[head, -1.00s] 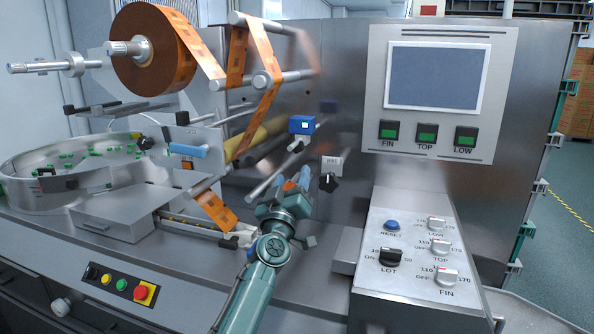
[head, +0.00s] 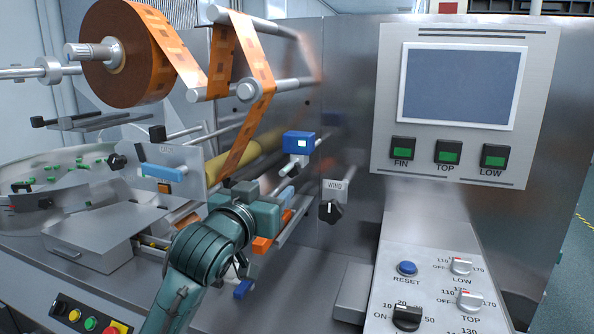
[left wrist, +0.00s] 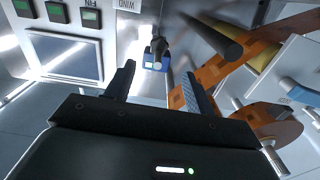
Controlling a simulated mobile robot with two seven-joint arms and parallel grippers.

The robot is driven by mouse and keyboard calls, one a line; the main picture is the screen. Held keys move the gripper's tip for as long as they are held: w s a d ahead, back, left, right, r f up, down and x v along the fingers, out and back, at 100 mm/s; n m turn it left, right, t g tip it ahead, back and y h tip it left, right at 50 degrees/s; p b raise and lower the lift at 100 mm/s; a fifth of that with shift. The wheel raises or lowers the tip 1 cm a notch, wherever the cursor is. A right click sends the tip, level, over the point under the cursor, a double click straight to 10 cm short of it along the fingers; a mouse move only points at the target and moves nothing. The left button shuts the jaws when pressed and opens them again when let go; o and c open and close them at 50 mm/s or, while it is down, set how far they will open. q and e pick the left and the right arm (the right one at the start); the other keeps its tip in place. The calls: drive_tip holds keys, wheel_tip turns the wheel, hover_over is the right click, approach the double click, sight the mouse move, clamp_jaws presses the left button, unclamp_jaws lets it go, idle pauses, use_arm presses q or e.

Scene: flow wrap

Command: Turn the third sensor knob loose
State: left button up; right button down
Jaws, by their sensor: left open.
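A blue sensor box with a small lit display (head: 297,142) sits on a rod in front of the steel panel, with a small knob (head: 289,169) below it. The blue sensor (left wrist: 157,58) also shows in the left wrist view, beyond and between the finger ends, with a dark part behind it. My left gripper (head: 284,216) is below and slightly left of the sensor in the head view. In the left wrist view its fingers (left wrist: 158,85) are spread and empty, apart from the sensor. My right gripper is not in view. I cannot tell which sensor counts as third.
An orange film web (head: 240,145) runs down from its roll (head: 125,55) just left of the sensor. A black WIND knob (head: 331,210) is to the right. A touch screen (head: 460,85) and a knob console (head: 425,275) stand further right.

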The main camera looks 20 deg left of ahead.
sight(292, 172)
use_arm(q)
drive_tip(key=w, duration=0.3)
drive_tip(key=w+p, duration=0.1)
drive_tip(key=w, duration=0.3)
drive_tip(key=w+p, duration=0.1)
drive_tip(key=w, duration=0.3)
drive_tip(key=shift+w+d, duration=0.15)
drive_tip(key=shift+d, duration=0.1)
drive_tip(key=c, duration=1)
drive_tip(key=n, duration=0.3)
drive_tip(key=shift+n, duration=1.8)
